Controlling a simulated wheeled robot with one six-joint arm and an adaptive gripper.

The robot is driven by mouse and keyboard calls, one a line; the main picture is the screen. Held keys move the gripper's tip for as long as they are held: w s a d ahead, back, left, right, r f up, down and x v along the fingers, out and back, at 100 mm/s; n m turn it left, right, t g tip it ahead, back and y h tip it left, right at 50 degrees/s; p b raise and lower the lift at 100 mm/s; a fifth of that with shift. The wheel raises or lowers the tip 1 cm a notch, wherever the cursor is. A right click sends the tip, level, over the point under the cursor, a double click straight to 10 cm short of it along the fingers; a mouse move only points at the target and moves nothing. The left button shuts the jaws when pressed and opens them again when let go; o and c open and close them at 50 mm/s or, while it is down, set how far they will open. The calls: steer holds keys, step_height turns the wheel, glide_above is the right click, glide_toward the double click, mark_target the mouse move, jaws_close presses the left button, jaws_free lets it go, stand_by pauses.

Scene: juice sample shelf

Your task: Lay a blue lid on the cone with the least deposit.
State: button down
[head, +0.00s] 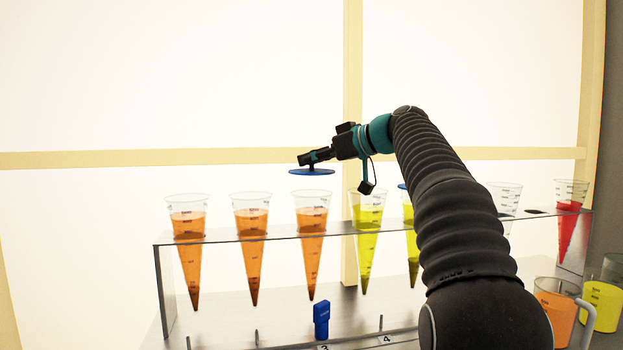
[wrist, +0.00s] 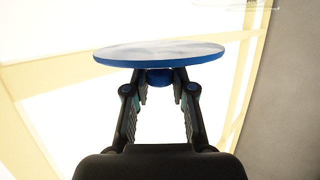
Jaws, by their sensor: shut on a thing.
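My gripper (head: 307,158) is shut on the knob of a blue lid (head: 312,172). It holds the lid level above the third orange cone (head: 312,222), with a gap between lid and rim. The lid and its knob between the fingers (wrist: 158,82) also show in the wrist view. Two more orange cones, the far left one (head: 187,228) and the second (head: 250,225), hang in the rack. A yellow cone (head: 367,225) is right of the third. Another yellow cone (head: 409,235) is partly hidden by my arm, with a blue edge at its top. The tips look darker; deposit amounts are unclear.
The clear rack (head: 165,275) carries the cones. A nearly colourless cone (head: 506,200) and a red cone (head: 569,225) stand at right. A blue clip (head: 321,320) stands before the third cone. Orange (head: 553,300) and yellow (head: 598,305) jugs are at front right.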

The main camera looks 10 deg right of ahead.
mark_target(312, 193)
steer(key=shift+w+a+f, duration=0.1)
steer(key=shift+w+f, duration=0.05)
steer(key=shift+f+b, duration=0.55)
steer(key=shift+f, duration=1.4)
steer(key=shift+f, duration=0.2)
steer(key=c, duration=1)
jaws_free()
